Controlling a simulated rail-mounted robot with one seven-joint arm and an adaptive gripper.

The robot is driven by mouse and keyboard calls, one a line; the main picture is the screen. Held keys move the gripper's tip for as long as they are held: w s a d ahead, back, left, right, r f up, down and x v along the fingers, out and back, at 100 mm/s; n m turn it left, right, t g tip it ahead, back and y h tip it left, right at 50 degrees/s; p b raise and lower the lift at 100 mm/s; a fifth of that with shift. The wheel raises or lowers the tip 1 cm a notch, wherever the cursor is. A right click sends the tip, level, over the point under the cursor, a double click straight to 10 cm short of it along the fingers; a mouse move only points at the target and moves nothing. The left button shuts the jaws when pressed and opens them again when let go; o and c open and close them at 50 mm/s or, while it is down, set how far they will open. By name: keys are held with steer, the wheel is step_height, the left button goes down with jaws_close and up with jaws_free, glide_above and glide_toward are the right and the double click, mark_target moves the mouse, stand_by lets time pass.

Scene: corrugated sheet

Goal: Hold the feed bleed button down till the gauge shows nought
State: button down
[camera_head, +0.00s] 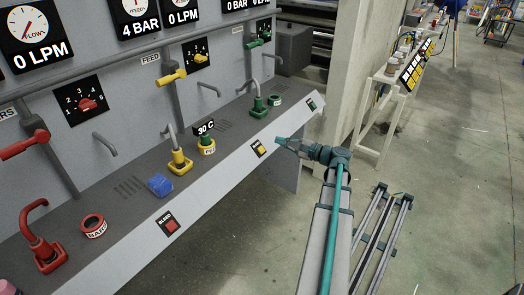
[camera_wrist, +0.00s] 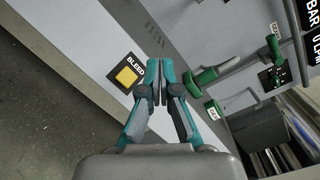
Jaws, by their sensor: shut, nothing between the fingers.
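The yellow bleed button (camera_head: 261,149) is on the front face of the console, below the yellow FEED fittings. It also shows in the wrist view (camera_wrist: 126,76), on a black plate marked BLEED. My gripper (camera_head: 281,141) is shut and empty, its tips just right of the button. In the wrist view my gripper's fingertips (camera_wrist: 157,68) are together, to the right of the button and not over it. The feed pressure gauge (camera_head: 138,10) reads 4 BAR; its top is cut off, and its needle is too small to read exactly.
A red bleed button (camera_head: 171,225) and a green one (camera_head: 311,104) sit on the same front face. The yellow feed coupling (camera_head: 179,162), a blue block (camera_head: 160,186) and the green coupling (camera_head: 258,108) stand on the ledge.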

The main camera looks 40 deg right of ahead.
steer(key=shift+w+a+f+b, duration=0.3)
steer(key=shift+w+f+b, duration=0.25)
steer(key=shift+w+f, duration=0.45)
steer(key=shift+w+a+f+b, duration=0.25)
steer(key=shift+w+f+b, duration=0.3)
steer(key=shift+w+f, duration=0.4)
steer(key=shift+w+a+f+b, duration=0.3)
steer(key=shift+w+f+b, duration=0.25)
steer(key=shift+w+f, duration=0.45)
steer(key=shift+f, duration=0.1)
steer(key=shift+w+a+f, duration=0.1)
steer(key=shift+w+f, duration=0.1)
steer(key=shift+f, duration=0.05)
steer(key=shift+w+a+f+b, duration=0.1)
steer(key=shift+w+f+b, duration=0.2)
steer(key=shift+b, duration=0.1)
stand_by(1.0)
steer(key=shift+s, duration=0.1)
stand_by(0.4)
steer(key=shift+s+d+r, duration=0.2)
steer(key=shift+s+r, duration=0.3)
steer(key=shift+r, duration=0.1)
steer(key=shift+p, duration=0.3)
steer(key=shift+s+d+r+p, duration=0.25)
steer(key=shift+s+r+p, duration=0.2)
steer(key=shift+s+r, duration=0.45)
steer(key=shift+s+d+r+p, duration=0.25)
steer(key=shift+s+r+p, duration=0.2)
steer(key=shift+s+r, duration=0.4)
